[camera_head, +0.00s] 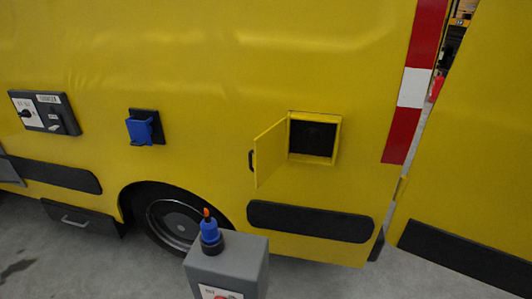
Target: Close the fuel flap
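The fuel flap (270,153) is a yellow panel with a dark handle (251,160) on its left edge. It stands open, swung out to the left of a square recess in the yellow van side. The recess has a yellow frame (315,114) and a dark inside (313,138) with a round shape that is hard to make out. Neither of my grippers shows in the head view.
A grey box (236,263) with a blue, orange-tipped plug (210,233) on top stands in front of the van, below the flap. A blue socket (140,130) and a control panel (45,112) are on the van's left side. Grey floor lies around the box.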

